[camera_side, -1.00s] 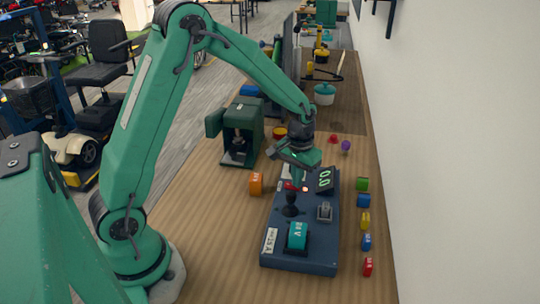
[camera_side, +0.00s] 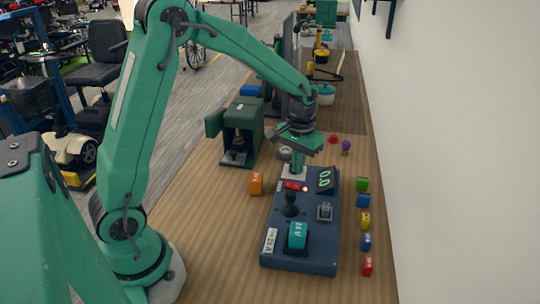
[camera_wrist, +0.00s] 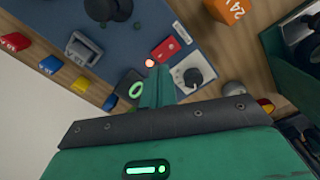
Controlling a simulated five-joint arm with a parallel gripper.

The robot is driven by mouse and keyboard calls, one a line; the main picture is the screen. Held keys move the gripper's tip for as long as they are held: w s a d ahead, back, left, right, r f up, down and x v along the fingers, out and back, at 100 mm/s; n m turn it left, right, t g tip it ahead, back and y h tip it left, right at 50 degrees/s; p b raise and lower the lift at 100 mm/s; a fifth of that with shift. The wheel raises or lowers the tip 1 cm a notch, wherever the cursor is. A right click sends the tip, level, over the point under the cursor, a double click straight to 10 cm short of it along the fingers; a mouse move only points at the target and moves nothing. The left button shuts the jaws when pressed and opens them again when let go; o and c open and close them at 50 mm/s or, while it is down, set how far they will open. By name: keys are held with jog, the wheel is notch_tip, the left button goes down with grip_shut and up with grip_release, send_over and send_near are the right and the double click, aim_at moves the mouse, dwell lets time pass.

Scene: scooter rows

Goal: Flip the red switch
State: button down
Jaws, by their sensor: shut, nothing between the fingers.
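The red switch (camera_side: 292,186) is a small red block near the far end of the dark blue control panel (camera_side: 262,248). A small glowing light (camera_side: 305,189) sits just right of it. In the wrist view the red switch (camera_wrist: 165,50) lies just beyond my fingertips, beside the lit light (camera_wrist: 149,63). My gripper (camera_side: 298,172) points down over the panel's far end, behind the red switch and apart from it in the picture. In the wrist view its fingers (camera_wrist: 157,72) are together and empty. The switch's exact tilt is too small to tell.
The panel also carries a black joystick (camera_side: 290,204), a grey toggle (camera_side: 324,211), a teal rocker (camera_side: 298,235), a green-digit display (camera_side: 325,179) and a knob on a white plate (camera_wrist: 190,75). An orange block (camera_side: 256,184) stands left; several coloured blocks line the right.

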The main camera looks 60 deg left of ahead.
jog(key=shift+r, duration=1.1)
jog(key=shift+r, duration=0.1)
jog(key=s+r+m+t, duration=0.1)
jog(key=s+r+t, duration=0.1)
jog(key=s+r, duration=0.2)
jog(key=s+d+r+m+t, duration=0.1)
jog(key=s+r, duration=0.3)
jog(key=s, duration=0.6)
jog(key=s+d+r+m+t, duration=0.1)
jog(key=s+r+t, duration=0.1)
jog(key=s+r, duration=0.2)
jog(key=shift+s+d+t, duration=0.25)
jog(key=shift+s+t, duration=0.05)
jog(key=shift+s, duration=1.25)
jog(key=shift+r, duration=0.1)
